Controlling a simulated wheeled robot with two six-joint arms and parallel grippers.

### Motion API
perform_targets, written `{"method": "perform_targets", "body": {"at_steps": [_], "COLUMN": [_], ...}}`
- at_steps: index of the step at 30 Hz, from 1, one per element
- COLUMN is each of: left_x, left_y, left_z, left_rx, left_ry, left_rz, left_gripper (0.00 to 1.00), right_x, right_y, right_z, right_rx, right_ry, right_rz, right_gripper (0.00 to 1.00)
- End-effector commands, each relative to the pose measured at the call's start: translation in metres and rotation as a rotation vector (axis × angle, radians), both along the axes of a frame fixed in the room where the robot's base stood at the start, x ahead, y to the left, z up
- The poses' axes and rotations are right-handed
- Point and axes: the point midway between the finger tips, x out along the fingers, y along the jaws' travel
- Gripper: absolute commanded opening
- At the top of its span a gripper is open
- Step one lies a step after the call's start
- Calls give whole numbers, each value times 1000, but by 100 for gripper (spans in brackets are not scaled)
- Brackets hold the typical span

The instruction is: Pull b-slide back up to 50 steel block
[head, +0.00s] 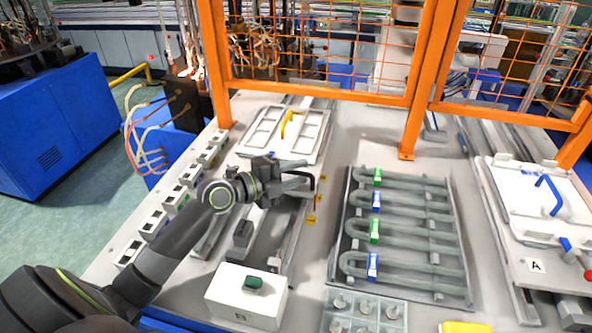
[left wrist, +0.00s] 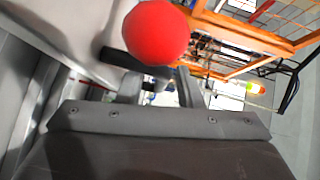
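The slide plate (head: 258,150), a white framed plate with a yellow handle (head: 288,124), lies on rails at the back left of the table, beyond my left gripper. My left gripper (head: 306,178) is over the rails in front of this plate, its two fingers apart, beside a thin black bar (head: 316,184). In the left wrist view a red ball knob (left wrist: 156,32) is close, just beyond the fingertips (left wrist: 158,84), and partly covers a dark bar. I see no firm grip on it. Small yellow markers (head: 311,220) line the rail's right side; their numbers are unreadable. My right gripper is out of view.
Several grey-white blocks (head: 152,224) line the table's left edge. A white box with a green button (head: 246,296) stands in front. A tray of bent pipes (head: 405,279) is to the right. Another plate, marked A (head: 536,265), is at far right. An orange fence (head: 320,91) stands behind.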

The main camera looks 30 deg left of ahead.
Motion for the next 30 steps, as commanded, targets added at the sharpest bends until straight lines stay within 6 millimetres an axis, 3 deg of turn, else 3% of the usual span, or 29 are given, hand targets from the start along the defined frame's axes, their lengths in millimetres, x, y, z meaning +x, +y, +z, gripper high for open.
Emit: {"method": "perform_targets", "body": {"at_steps": [8,15,20,30], "left_x": [1,0,-1,-37], "left_y": [0,0,-1,-10], "left_z": [0,0,-1,-3], "left_rx": [0,0,0,1], "left_ry": [0,0,1,3], "left_rz": [0,0,0,1], "left_gripper": [31,0,0,0], "right_x": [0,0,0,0], "right_y": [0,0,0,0], "right_z": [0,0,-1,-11], "right_rx": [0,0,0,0], "right_ry": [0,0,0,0], "right_rz": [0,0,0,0], "right_gripper": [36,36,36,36]}}
